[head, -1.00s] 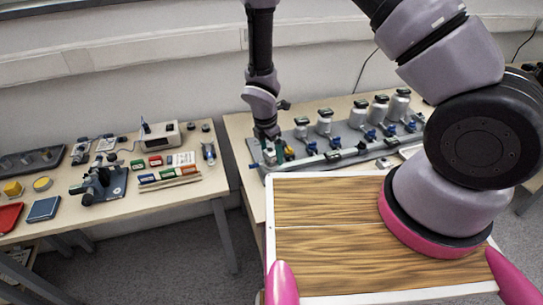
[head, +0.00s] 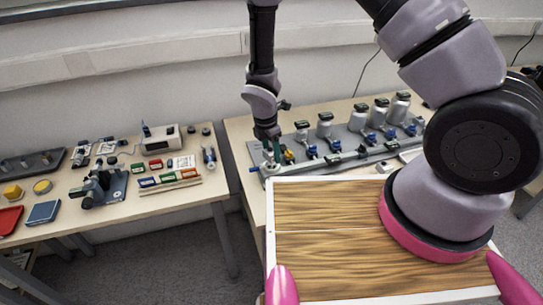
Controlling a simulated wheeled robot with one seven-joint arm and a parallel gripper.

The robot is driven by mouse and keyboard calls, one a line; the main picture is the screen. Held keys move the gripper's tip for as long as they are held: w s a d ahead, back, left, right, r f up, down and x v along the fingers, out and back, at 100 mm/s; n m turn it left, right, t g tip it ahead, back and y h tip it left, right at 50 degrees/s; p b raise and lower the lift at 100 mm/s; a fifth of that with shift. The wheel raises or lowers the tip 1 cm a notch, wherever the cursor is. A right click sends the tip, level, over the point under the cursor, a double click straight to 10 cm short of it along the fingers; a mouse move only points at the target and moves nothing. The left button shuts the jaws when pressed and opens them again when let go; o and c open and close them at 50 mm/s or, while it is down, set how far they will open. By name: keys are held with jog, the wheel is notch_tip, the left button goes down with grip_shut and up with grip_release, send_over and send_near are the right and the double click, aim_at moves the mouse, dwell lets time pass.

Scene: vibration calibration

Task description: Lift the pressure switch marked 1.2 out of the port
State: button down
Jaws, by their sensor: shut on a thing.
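My gripper (head: 272,153) is at the left end of the grey manifold rail (head: 345,160) on the right-hand table. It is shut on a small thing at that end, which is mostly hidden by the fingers. It appears to be a pressure switch, but its marking is too small to read. I cannot tell whether it is still seated in its port.
Grey-white cylinders with dark tops (head: 324,124) and blue valves (head: 335,144) stand along the rail, right of my gripper. The left table (head: 140,205) holds a microscope-like device (head: 100,187), coloured boxes and a meter (head: 160,138).

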notch_tip(320, 180, up, 12)
jog(key=shift+r, duration=0.25)
dwell(0.6)
jog(key=shift+d, duration=0.1)
